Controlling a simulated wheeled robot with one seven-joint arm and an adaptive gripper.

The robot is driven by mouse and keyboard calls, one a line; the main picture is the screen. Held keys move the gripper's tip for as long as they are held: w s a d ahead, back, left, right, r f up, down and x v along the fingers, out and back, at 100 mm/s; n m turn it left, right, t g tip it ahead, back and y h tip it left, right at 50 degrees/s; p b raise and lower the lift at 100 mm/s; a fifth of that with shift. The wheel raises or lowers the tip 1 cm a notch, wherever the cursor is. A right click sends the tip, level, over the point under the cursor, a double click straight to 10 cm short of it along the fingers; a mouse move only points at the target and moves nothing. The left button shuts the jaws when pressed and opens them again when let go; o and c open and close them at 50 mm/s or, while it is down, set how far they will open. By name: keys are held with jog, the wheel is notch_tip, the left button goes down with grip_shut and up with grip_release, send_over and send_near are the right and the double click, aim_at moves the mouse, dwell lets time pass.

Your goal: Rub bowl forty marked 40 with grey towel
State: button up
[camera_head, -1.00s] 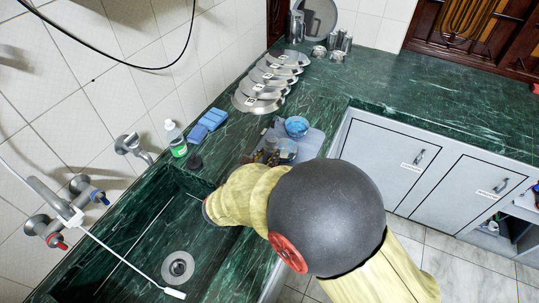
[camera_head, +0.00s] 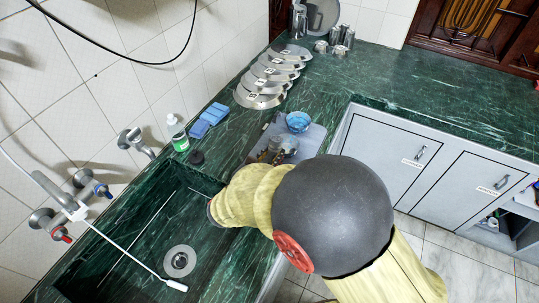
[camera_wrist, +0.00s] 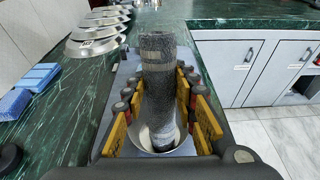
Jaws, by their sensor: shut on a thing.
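My gripper (camera_wrist: 158,70) is shut on a dark grey rolled towel (camera_wrist: 158,55), which stands upright between its yellow-padded fingers. The towel's lower end meets a pale bowl (camera_wrist: 142,136) in the wrist view; whether it presses on the bowl's inside I cannot tell. In the head view my gripper (camera_head: 270,155) is partly hidden by my arm, close to a small bowl (camera_head: 289,144) on a grey mat (camera_head: 312,142). A blue bowl (camera_head: 297,121) sits just beyond it on the mat. I cannot read the mark 40 on either bowl.
The sink (camera_head: 140,235) lies left of my arm. Several metal lids (camera_head: 262,100), blue sponges (camera_head: 208,120) and a soap bottle (camera_head: 178,135) stand along the wall side. Metal cups (camera_head: 342,38) are at the back. The counter right of the lids is clear.

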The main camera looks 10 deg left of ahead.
jog(key=shift+w+d, duration=0.35)
jog(key=shift+d, duration=0.15)
jog(key=shift+w, duration=0.5)
jog(key=shift+w+a, duration=0.3)
jog(key=shift+a, duration=0.6)
jog(key=shift+s+a+p, duration=0.3)
jog(key=shift+s, duration=0.15)
jog(key=shift+s+d, duration=0.1)
jog(key=shift+s, duration=0.35)
jog(key=shift+s+d+p, duration=0.25)
jog(key=shift+d+p, duration=0.05)
jog(key=shift+d, duration=0.45)
jog(key=shift+w+d, duration=0.35)
jog(key=shift+w+a, duration=0.1)
jog(key=shift+w, duration=0.45)
